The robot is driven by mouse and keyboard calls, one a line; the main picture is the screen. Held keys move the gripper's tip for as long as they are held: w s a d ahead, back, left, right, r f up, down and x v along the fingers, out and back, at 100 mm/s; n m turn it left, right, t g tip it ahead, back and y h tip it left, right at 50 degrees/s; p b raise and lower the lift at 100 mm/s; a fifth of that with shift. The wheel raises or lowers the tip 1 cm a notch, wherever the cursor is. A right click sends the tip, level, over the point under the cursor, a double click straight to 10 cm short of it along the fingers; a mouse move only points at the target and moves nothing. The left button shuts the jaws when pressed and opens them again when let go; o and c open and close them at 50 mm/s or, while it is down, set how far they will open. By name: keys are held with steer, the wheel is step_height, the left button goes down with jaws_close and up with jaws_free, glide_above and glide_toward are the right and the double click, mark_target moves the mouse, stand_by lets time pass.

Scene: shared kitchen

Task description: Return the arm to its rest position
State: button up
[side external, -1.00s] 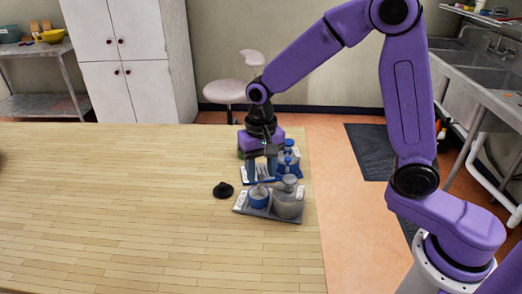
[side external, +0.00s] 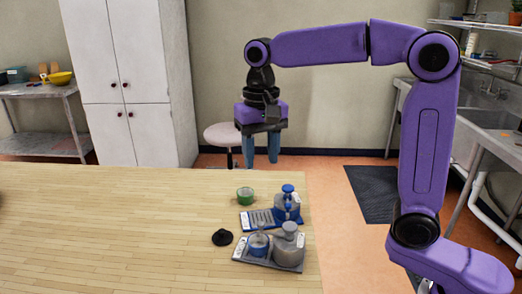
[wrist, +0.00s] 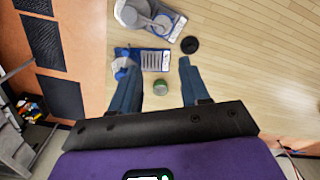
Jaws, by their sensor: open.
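My gripper (side external: 260,150) is raised well above the wooden table, with its two blue fingers pointing down. In the wrist view my gripper (wrist: 155,85) has its fingers spread apart with nothing held between them. My purple arm is bent at the elbow, its forearm nearly level.
A black lid-like disc (side external: 222,238) lies left of the grey tray. The left part of the table (side external: 100,230) is bare. A round stool (side external: 224,135) and a white cabinet (side external: 130,85) stand behind; a sink counter (side external: 490,115) is at the right.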

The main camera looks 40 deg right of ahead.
steer(key=shift+r, duration=0.25)
steer(key=s+d+f+n, duration=0.2)
steer(key=s+f+n, duration=0.2)
steer(key=s, duration=0.4)
steer(key=s+d+f+n, duration=0.3)
steer(key=s+f+n, duration=0.1)
steer(key=s+n, duration=0.3)
steer(key=s+d+f+n, duration=0.3)
steer(key=s+f+n, duration=0.1)
steer(key=s, duration=0.7)
steer(key=shift+d+f+n, duration=0.25)
steer(key=shift+f+n, duration=0.05)
steer(key=shift+n, duration=0.4)
steer(key=shift+w, duration=0.1)
stand_by(0.9)
